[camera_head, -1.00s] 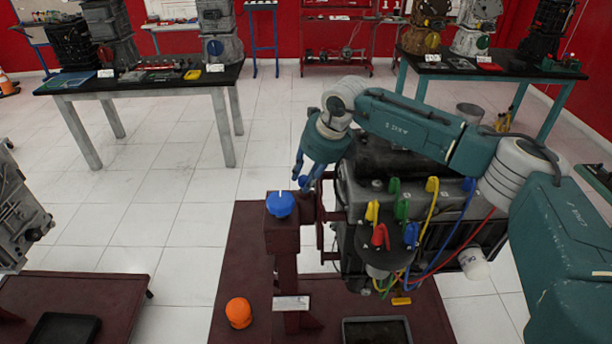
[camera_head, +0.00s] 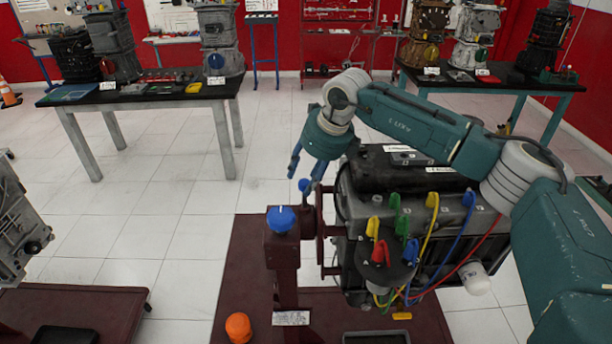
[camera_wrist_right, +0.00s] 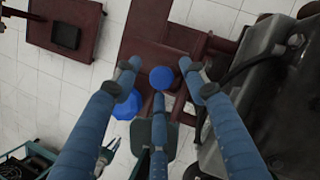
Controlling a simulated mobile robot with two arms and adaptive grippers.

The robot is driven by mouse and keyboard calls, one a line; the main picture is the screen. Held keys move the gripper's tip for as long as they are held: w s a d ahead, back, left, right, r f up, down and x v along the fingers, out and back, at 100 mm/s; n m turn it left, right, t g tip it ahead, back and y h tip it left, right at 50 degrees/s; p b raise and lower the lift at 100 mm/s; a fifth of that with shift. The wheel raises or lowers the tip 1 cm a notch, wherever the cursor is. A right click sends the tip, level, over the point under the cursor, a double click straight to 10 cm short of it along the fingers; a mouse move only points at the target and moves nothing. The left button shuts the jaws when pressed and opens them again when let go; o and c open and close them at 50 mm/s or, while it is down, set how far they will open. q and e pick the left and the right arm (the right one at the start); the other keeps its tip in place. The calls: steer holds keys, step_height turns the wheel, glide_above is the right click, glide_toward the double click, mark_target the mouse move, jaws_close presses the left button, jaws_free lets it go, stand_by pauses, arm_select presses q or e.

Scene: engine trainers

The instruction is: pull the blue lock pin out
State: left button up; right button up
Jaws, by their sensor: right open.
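The blue lock pin appears as a small round blue knob (camera_head: 303,185) beside the engine stand's post, behind a larger blue knob (camera_head: 281,219) on top of the post. My right gripper (camera_head: 306,174) is open, with its fingers pointing down around the small knob. In the right wrist view, the small knob (camera_wrist_right: 161,78) shows between the spread fingers of my right gripper (camera_wrist_right: 162,84), and the larger knob (camera_wrist_right: 128,105) is partly behind one finger. I cannot tell whether any finger touches the small knob.
The dark engine (camera_head: 400,208) with coloured clips and cables stands just right of the post, under my right arm. Another engine (camera_head: 18,215) is at far left.

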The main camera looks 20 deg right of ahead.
steer(key=v, duration=1.2)
